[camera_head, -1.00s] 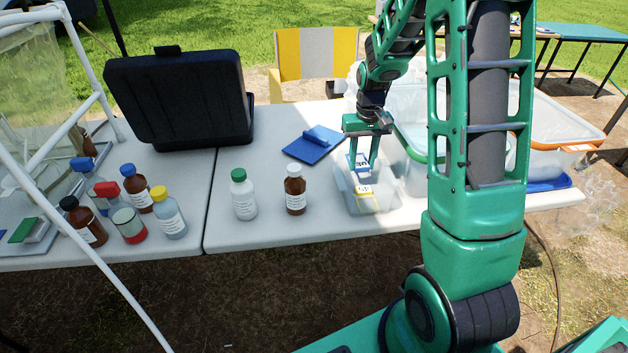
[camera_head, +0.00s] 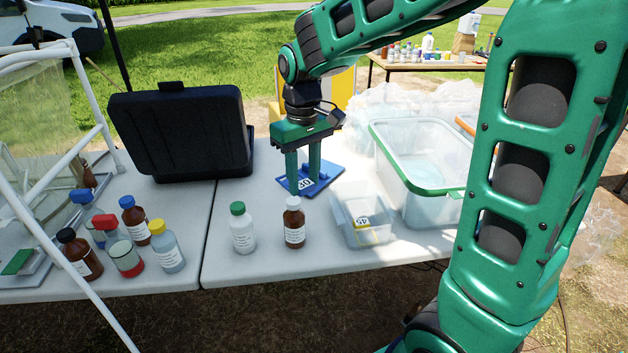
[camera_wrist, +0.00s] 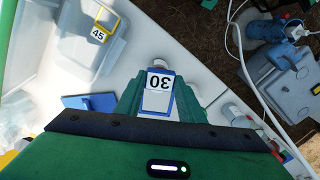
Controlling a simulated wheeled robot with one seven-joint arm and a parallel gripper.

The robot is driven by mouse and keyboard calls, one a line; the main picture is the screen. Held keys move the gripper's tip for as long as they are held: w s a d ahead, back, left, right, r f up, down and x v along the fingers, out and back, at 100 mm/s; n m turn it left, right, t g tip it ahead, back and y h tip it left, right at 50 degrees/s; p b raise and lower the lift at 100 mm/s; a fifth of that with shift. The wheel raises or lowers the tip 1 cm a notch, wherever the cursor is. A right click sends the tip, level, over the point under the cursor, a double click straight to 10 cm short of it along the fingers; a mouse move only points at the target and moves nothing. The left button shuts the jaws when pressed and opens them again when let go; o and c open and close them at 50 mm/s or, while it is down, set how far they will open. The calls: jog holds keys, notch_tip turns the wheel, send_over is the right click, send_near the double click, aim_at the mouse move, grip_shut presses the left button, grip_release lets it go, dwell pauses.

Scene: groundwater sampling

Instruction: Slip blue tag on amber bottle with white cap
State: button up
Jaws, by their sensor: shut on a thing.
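The amber bottle with white cap (camera_head: 294,228) stands upright on the table near its front edge, with a white label. My gripper (camera_head: 304,186) is behind it and higher in the head view, pointing down. It is shut on the blue tag (camera_head: 304,183), which is marked 30. In the wrist view the blue tag (camera_wrist: 158,96) sits between my fingers, its number upside down. A pale cap (camera_wrist: 159,63) shows just beyond the tag there, with the bottle below it mostly hidden. The tag appears apart from the bottle.
A clear bin (camera_head: 345,228) with a yellow tag (camera_head: 362,222) marked 45 stands right of the bottle. A green-capped white bottle (camera_head: 242,230) is close on its left. A blue pad (camera_head: 328,176) lies behind my gripper. A black case (camera_head: 180,135) stands at the back left.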

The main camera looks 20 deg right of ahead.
dwell(0.4)
jog(key=shift+f, duration=2.35)
jog(key=shift+s+f, duration=0.1)
jog(key=shift+f, duration=1.75)
jog(key=o, duration=0.9)
jog(key=shift+r, duration=0.1)
notch_tip(320, 180, up, 11)
jog(key=shift+f, duration=0.2)
